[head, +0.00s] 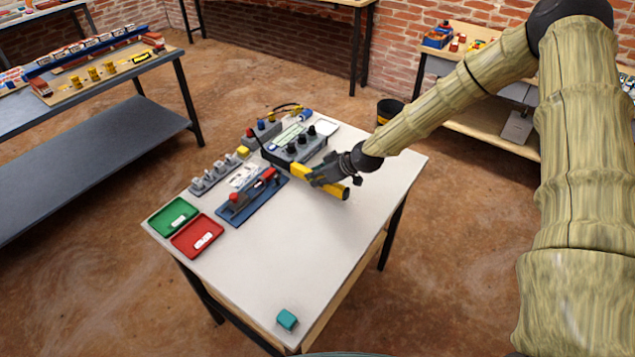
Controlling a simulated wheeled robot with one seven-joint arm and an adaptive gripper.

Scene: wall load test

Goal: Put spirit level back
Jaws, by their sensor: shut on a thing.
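A yellow bar, which looks like the spirit level (301,176), is in my gripper (324,179) over the right half of the white-topped table. My gripper is shut on it around the middle, and both yellow ends show on either side of the fingers. The level lies slanted, its right end nearer me. I cannot tell whether it is lifted or touching the tabletop.
A grey device with black knobs (297,146) stands just behind the level. A blue base with red parts (252,196) is to its left. Green (174,217) and red (197,236) trays sit at the left edge. A teal block (287,319) lies at the front.

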